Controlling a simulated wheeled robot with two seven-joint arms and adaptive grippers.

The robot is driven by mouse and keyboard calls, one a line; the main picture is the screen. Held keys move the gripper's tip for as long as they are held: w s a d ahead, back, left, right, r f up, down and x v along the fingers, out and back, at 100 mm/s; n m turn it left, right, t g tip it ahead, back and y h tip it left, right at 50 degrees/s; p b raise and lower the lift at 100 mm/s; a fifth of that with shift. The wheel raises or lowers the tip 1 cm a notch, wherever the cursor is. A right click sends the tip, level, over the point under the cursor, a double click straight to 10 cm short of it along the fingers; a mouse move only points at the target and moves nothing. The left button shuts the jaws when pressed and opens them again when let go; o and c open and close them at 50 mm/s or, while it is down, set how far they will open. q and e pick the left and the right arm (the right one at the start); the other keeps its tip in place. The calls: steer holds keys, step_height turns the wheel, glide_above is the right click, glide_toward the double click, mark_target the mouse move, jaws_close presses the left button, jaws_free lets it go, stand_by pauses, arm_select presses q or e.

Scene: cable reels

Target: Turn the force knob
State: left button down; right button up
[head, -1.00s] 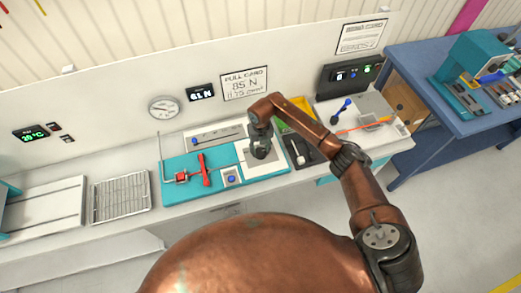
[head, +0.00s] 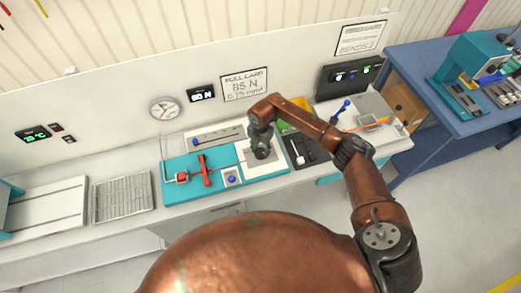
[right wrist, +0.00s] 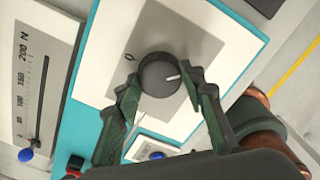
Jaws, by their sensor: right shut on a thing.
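The force knob (right wrist: 160,76) is a dark round dial with a white pointer line, set on a grey square plate (right wrist: 122,50) with a white surround. In the right wrist view my right gripper (right wrist: 165,88) has its two green-lined fingers on opposite sides of the knob, shut on it. In the head view my right gripper (head: 262,148) stands over the same plate and hides most of the knob. The small force display (head: 202,94) on the wall seems to read 80 N. A pull card (head: 244,85) beside it reads 85 N. My left gripper is not in view.
The teal station (head: 184,192) also holds a red clamp-like part (head: 205,172) and a blue button (head: 232,179). A scale panel marked to 200 N (right wrist: 40,50) lies beside the knob plate. A wire rack (head: 122,199) is at left, a dark tray (head: 302,152) at right.

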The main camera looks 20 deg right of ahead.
mark_target(261, 151)
steer(key=shift+m, duration=0.3)
stand_by(0.4)
steer(key=o, duration=1.2)
steer(key=shift+c, duration=0.2)
steer(key=shift+r, duration=0.15)
step_height(261, 151, up, 12)
